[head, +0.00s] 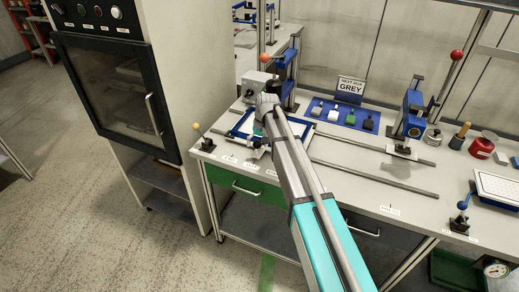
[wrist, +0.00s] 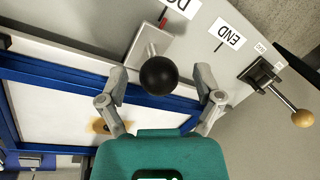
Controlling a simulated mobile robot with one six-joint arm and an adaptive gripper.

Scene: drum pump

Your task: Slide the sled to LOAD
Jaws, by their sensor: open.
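The sled is a blue frame with a white panel, at the left end of the bench rails in the head view (head: 236,131), partly hidden by my arm. In the wrist view its blue bar (wrist: 60,80) crosses the picture. A black ball knob (wrist: 159,75) on a grey block (wrist: 150,45) stands at the frame's edge. A red pointer by the block is near a cut-off label. My gripper (wrist: 162,82) is open, with one finger on each side of the knob in the picture. Contact with the knob cannot be told.
An END label (wrist: 229,36) and a lever with a wooden knob (wrist: 302,118) lie to the right in the wrist view. Two grey rails (head: 375,180) run right along the bench. A blue tray (head: 318,102) with several coloured blocks and a blue press (head: 412,108) stand behind.

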